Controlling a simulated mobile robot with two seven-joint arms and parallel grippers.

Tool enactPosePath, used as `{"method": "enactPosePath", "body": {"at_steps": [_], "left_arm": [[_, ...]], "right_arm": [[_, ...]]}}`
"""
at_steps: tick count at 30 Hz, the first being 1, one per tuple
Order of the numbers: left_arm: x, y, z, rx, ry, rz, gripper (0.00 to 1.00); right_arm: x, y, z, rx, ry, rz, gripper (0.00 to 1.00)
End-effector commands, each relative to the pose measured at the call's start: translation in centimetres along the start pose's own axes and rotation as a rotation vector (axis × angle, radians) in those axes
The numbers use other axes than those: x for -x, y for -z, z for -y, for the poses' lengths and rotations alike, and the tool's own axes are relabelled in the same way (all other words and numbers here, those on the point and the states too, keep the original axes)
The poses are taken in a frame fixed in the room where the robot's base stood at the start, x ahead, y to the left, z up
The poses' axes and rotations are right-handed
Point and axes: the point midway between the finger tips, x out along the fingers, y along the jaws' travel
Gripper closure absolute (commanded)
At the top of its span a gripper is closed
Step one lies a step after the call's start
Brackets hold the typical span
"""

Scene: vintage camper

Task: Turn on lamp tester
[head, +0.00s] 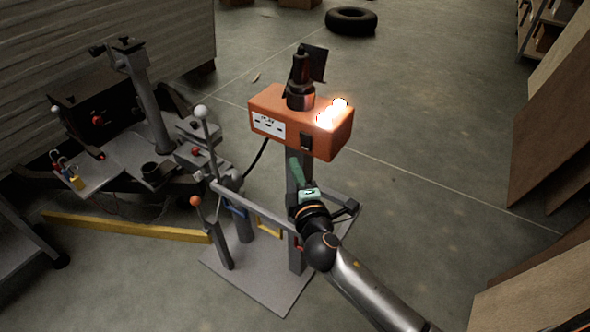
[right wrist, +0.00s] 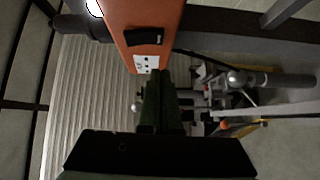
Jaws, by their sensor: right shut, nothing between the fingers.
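The lamp tester (head: 275,107) is an orange box on a grey post at the middle of the head view. Its bulbs (head: 331,112) glow brightly on the right end of the top. A black rocker switch (head: 305,141) sits on its front face, and a white label panel is left of it. In the right wrist view the orange box (right wrist: 150,15) and the switch (right wrist: 144,36) show at the top. My right gripper (head: 297,162) is shut and empty, just below the box and apart from the switch; its fingers also show in the right wrist view (right wrist: 159,90). My left gripper is not in view.
A grey machine stand with levers (head: 200,150) stands left of the post on a metal base plate (head: 270,285). A yellow bar (head: 130,228) lies at left. A tyre (head: 351,20) lies at the back. Wooden panels (head: 555,120) lean at right. Floor between is clear.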

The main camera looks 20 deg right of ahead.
Motion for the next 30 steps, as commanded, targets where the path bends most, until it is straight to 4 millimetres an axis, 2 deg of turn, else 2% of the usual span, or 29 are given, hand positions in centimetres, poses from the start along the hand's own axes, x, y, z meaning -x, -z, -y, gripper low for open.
{"method": "enactPosePath", "body": {"at_steps": [1,6,12,18,30], "left_arm": [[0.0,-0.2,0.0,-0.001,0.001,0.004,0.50],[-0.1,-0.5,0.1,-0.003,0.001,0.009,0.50],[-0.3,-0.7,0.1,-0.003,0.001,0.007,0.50],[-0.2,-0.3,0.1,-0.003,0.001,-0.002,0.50],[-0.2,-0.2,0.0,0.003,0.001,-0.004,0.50]], "right_arm": [[1.3,0.0,0.3,-0.001,0.004,-0.001,1.00],[4.9,0.0,0.8,-0.001,0.004,-0.001,1.00],[8.1,0.0,1.2,-0.002,0.003,-0.001,1.00],[9.7,0.0,1.3,0.000,0.001,0.000,1.00],[9.9,0.0,1.2,0.000,0.000,-0.001,1.00]]}}
